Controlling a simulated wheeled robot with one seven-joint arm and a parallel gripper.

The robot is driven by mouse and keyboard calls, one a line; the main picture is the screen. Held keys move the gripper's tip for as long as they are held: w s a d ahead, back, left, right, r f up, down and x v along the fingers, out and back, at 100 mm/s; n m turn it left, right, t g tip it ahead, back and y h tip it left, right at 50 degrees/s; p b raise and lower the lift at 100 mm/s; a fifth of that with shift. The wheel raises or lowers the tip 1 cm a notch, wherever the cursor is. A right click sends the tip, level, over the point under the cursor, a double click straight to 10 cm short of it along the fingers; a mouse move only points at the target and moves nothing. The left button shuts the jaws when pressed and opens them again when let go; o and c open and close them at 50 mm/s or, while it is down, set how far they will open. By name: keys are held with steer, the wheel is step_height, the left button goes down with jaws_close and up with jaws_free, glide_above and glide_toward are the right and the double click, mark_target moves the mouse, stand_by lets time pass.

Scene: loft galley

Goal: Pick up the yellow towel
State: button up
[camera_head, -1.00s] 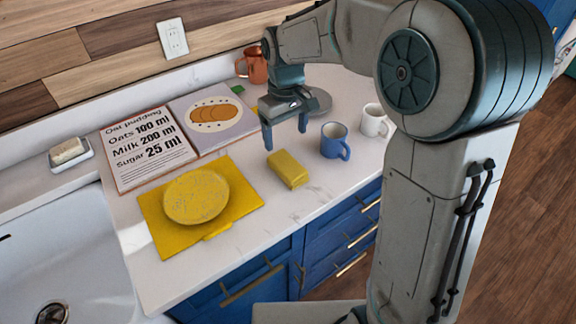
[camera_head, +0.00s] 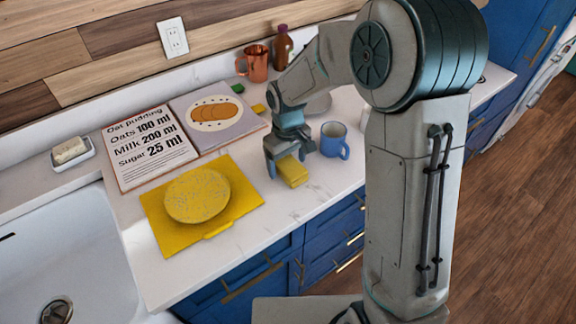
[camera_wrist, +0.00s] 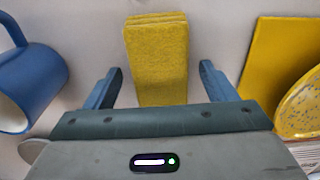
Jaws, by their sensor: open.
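The yellow towel (camera_head: 293,171) is a small folded block lying on the white counter, left of the blue mug. In the wrist view the towel (camera_wrist: 157,58) runs lengthwise from the top of the picture down between my two fingers. My gripper (camera_head: 287,172) is low over the towel's back end in the head view. In the wrist view my gripper (camera_wrist: 160,86) is open, with one finger on each side of the towel and a gap on both sides. The towel's near end in the wrist view is hidden behind the gripper body.
The blue mug (camera_head: 334,141) stands close right of the towel. A yellow mat (camera_head: 235,197) with a speckled yellow plate (camera_head: 196,195) lies to the left. An open recipe book (camera_head: 150,147), copper mug (camera_head: 257,64) and brown bottle (camera_head: 283,46) are behind. Counter in front is clear.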

mark_target(289, 163)
steer(key=c, duration=1.1)
steer(key=shift+r, duration=0.15)
steer(key=shift+w+r, duration=0.1)
steer(key=shift+r, duration=0.1)
steer(key=r, duration=0.2)
steer(key=r+b, duration=0.1)
steer(key=shift+d+r, duration=0.2)
steer(key=shift+r, duration=0.2)
steer(key=s+d+r, duration=0.2)
steer(key=s+d+r+b, duration=0.1)
steer(key=s+d+r, duration=0.1)
steer(key=s+d, duration=0.1)
steer(key=s+d+r, duration=0.2)
steer(key=s+d, duration=0.1)
steer(key=shift+d+r, duration=0.2)
steer(key=shift+r, duration=0.1)
steer(key=shift+o, duration=0.6)
